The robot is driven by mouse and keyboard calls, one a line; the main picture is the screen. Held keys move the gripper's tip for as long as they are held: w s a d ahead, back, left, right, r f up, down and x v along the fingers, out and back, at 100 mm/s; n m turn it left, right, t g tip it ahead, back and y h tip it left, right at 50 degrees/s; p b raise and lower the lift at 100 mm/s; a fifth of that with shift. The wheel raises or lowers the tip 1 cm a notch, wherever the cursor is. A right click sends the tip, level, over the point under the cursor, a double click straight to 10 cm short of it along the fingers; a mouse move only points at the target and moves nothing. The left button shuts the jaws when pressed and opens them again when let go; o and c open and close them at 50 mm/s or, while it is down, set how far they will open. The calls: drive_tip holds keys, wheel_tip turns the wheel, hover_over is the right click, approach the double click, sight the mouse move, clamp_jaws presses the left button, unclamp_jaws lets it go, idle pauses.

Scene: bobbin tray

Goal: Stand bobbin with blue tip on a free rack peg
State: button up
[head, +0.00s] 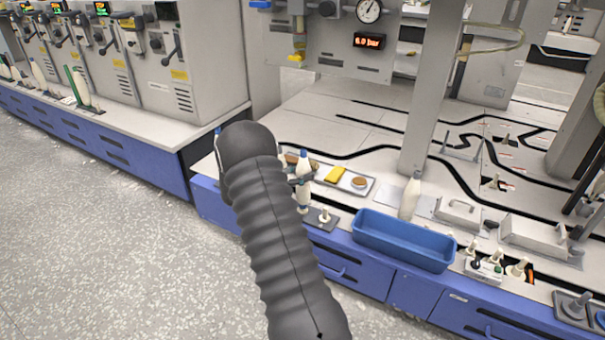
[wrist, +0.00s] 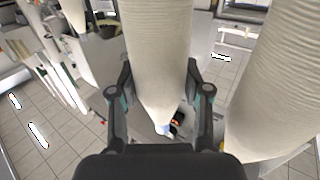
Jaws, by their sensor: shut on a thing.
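My gripper (head: 301,180) is shut on a cream bobbin with a blue tip (head: 304,158), held roughly upright. In the wrist view the bobbin (wrist: 158,50) runs between both fingers of my gripper (wrist: 160,100), and its blue tip shows near the bottom. A dark rack plate (head: 317,225) with a pale peg (head: 324,214) lies just beside and below the held bobbin in the head view. My arm hides part of the plate. I cannot tell whether the bobbin's lower end touches the rack.
A second large cream bobbin (wrist: 278,85) is close on the right in the wrist view. A white bobbin (head: 411,194) stands behind a blue bin (head: 405,240). A grey post (head: 428,90) rises from the bench.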

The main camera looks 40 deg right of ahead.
drive_tip(key=shift+f+b, duration=0.3)
drive_tip(key=shift+f, duration=0.3)
idle(0.7)
drive_tip(key=o, duration=0.9)
drive_tip(key=shift+o, duration=0.2)
drive_tip(key=shift+a, duration=0.1)
drive_tip(key=v, duration=1.1)
idle(0.5)
